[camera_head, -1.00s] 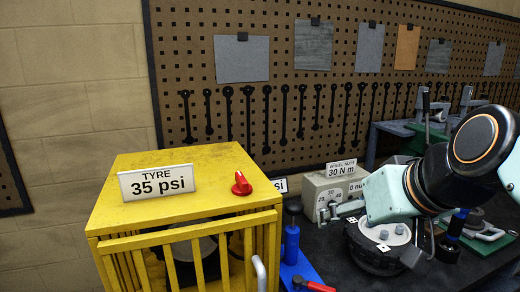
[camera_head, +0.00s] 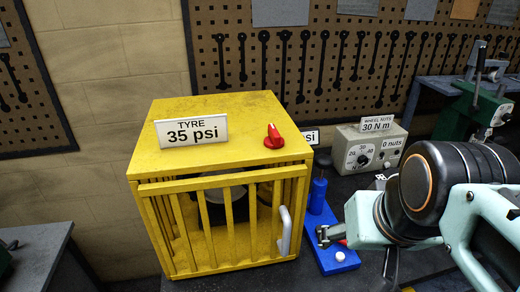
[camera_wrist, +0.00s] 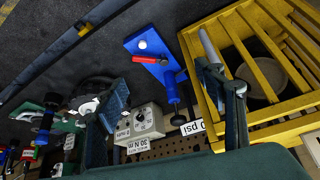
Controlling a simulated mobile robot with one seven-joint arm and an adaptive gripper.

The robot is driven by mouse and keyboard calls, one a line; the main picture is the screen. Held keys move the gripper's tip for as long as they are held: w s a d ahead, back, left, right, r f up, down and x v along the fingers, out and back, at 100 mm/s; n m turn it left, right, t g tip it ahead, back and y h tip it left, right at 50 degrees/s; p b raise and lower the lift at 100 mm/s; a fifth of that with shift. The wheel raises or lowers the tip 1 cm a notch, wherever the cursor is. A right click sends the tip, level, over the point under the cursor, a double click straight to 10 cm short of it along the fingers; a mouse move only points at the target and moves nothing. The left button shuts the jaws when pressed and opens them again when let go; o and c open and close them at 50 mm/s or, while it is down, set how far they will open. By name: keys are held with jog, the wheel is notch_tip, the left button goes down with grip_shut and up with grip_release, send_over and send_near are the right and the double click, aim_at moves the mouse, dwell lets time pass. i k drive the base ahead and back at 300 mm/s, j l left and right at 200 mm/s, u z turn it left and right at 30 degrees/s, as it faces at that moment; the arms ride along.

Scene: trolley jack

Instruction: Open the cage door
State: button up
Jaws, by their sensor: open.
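The yellow cage (camera_head: 225,112) stands left of my arm in the head view, and its barred door (camera_head: 172,238) faces the camera. The door appears shut. A light grey upright handle (camera_head: 285,231) is at the door's right edge. In the wrist view the cage (camera_wrist: 272,132) is at the right, with the handle (camera_wrist: 210,47) near one finger. My gripper (camera_head: 330,235) is right of the handle in the head view, apart from it. In the wrist view my gripper (camera_wrist: 162,80) has its fingers spread, with nothing held. A dark round thing inside the cage (camera_wrist: 255,78) is partly hidden by bars.
A red knob (camera_head: 274,137) and a "TYRE 35 psi" sign (camera_head: 191,130) are on the cage top. A blue stand (camera_head: 318,195) with a red lever (camera_wrist: 150,59) is close beside the cage. A wheel-nut box (camera_head: 367,150) stands behind my arm.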

aim_at(287, 246)
jog(key=k+l, duration=0.8)
jog(key=k, duration=0.2)
